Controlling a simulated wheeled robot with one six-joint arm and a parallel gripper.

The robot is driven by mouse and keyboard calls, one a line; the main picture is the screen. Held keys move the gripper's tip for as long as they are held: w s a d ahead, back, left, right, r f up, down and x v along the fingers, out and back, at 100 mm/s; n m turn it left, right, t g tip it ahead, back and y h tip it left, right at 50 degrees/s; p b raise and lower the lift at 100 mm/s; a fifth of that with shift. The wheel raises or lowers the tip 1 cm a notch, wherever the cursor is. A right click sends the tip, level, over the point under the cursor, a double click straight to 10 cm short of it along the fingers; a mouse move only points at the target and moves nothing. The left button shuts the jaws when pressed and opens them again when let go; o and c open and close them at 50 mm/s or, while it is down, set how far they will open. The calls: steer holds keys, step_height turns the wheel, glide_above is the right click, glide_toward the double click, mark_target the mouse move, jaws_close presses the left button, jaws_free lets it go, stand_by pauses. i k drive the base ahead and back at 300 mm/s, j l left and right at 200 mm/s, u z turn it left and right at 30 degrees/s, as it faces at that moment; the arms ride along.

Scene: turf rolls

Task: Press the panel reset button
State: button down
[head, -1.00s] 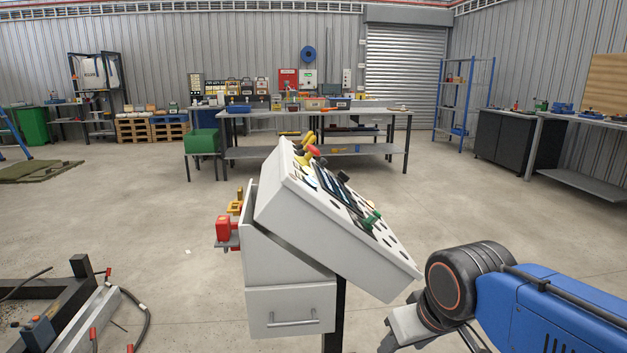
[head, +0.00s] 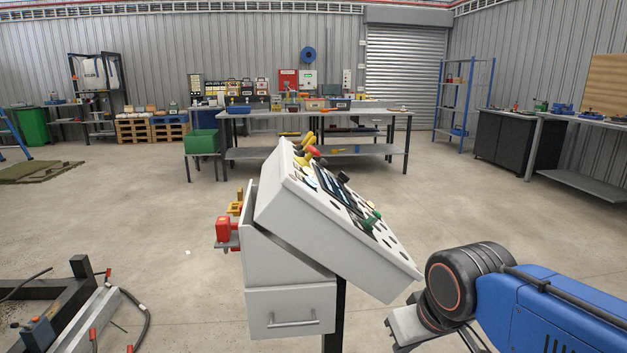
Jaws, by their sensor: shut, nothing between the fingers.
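The panel (head: 335,205) is a pale grey sloped console on a dark post, seen from its side in the head view. Its tilted face carries a dark screen (head: 335,190), a red knob or button (head: 313,151), yellow parts (head: 303,160), a black knob (head: 344,177) and a green one (head: 372,218). I cannot tell which of these is the reset button at this angle. My gripper (head: 400,338) is low at the bottom edge, right of the console and apart from its face. It is shut and empty, and its tips are partly hard to see.
A drawer (head: 290,310) hangs under the console, and a red device (head: 224,229) sits on its left side. A dark frame with cables (head: 60,305) lies at lower left. Workbenches (head: 315,113) stand at the back. The floor between is clear.

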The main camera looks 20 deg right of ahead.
mark_target(311, 179)
steer(key=k+j+z, duration=0.4)
steer(key=j+z, duration=0.2)
steer(key=k+l+z, duration=0.25)
steer(key=i+j, duration=0.05)
steer(key=j, duration=0.05)
